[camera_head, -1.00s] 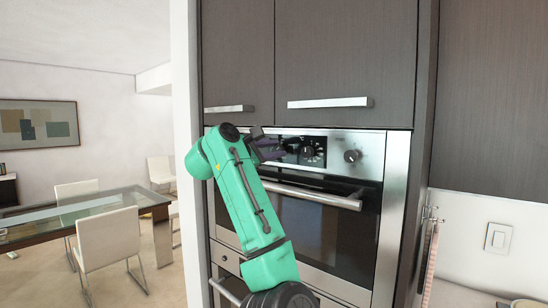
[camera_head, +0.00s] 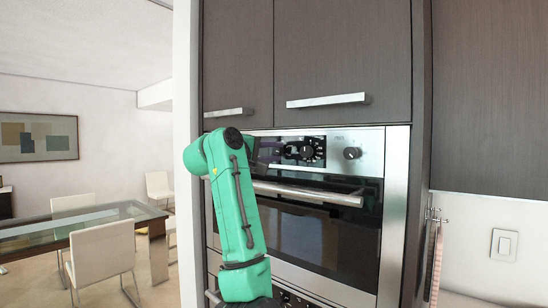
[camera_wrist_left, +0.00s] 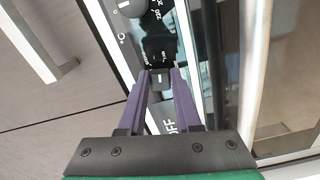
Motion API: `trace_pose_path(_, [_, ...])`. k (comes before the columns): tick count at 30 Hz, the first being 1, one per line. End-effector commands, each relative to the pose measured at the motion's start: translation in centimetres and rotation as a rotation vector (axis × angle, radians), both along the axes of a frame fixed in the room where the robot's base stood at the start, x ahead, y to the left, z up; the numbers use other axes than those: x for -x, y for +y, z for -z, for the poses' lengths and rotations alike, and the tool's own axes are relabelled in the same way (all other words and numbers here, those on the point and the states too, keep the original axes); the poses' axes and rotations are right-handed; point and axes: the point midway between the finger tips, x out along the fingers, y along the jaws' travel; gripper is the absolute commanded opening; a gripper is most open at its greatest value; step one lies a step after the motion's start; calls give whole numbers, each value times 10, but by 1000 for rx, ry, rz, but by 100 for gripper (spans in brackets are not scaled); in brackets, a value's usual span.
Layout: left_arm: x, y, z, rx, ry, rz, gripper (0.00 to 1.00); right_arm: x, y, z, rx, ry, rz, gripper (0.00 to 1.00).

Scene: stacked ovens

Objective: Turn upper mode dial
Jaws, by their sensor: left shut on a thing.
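The upper oven (camera_head: 310,230) is set in a tall cabinet. In the left wrist view, a dark dial with a white mark (camera_wrist_left: 160,79) sits between the purple fingertips of my left gripper (camera_wrist_left: 160,72). The fingers are shut on this dial, which appears to be the upper mode dial. An "OFF" label (camera_wrist_left: 172,125) shows between the fingers. My right gripper is not in view.
The oven door handle (camera_head: 310,194) runs just below. Upper cabinet handles (camera_head: 326,100) stick out above. A glass table (camera_head: 85,222) and chairs stand at left.

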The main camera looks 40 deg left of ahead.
Motion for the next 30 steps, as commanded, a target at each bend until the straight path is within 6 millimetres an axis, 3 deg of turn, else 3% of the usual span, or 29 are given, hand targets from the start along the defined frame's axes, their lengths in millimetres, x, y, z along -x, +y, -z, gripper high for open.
trace_pose_path(12, [-1,1,7,-393,17,1,0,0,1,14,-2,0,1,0])
trace_pose_path(30, [-1,4,8,-962,31,4,0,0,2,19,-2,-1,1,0])
